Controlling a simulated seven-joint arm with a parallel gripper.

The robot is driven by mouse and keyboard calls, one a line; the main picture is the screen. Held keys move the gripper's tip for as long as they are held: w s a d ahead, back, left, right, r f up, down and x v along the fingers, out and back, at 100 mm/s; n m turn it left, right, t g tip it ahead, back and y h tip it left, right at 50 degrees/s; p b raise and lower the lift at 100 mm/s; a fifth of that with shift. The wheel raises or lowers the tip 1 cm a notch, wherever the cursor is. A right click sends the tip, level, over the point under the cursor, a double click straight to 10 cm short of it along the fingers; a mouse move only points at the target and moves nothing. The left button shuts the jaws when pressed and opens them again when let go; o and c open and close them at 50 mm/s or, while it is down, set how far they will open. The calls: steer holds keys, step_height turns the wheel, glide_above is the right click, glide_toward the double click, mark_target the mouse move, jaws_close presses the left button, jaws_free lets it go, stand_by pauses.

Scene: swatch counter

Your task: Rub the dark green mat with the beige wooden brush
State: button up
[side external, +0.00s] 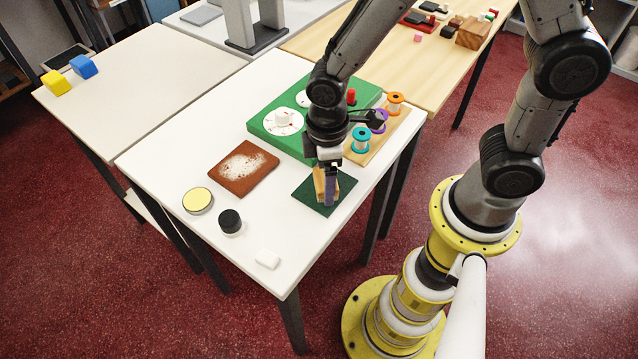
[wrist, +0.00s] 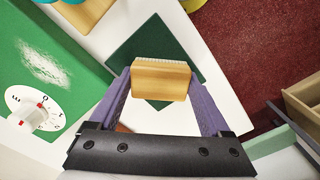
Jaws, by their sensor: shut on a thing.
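The beige wooden brush (wrist: 160,82) is a small wooden block with pale bristles along its far edge in the wrist view. My gripper (wrist: 160,92) is shut on it, with one purple finger at each end. In the side view the brush (side external: 319,184) is held by my gripper (side external: 326,185) over the dark green mat (side external: 312,203). The mat also shows in the wrist view (wrist: 152,42), partly hidden behind the brush. The brush is at the mat's surface or just above it; I cannot tell whether the bristles touch.
A green board with dials (side external: 262,128) and a wooden tray with thread spools (side external: 361,140) stand behind the mat. A brown mat with white powder (side external: 243,166), a yellow-topped tin (side external: 198,200), a black-lidded jar (side external: 231,222) and a white block (side external: 268,259) lie to the left.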

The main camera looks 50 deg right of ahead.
mark_target(339, 174)
steer(key=d, duration=0.4)
steer(key=shift+d+r, duration=0.1)
steer(key=shift+d, duration=0.2)
step_height(339, 174, up, 8)
stand_by(0.4)
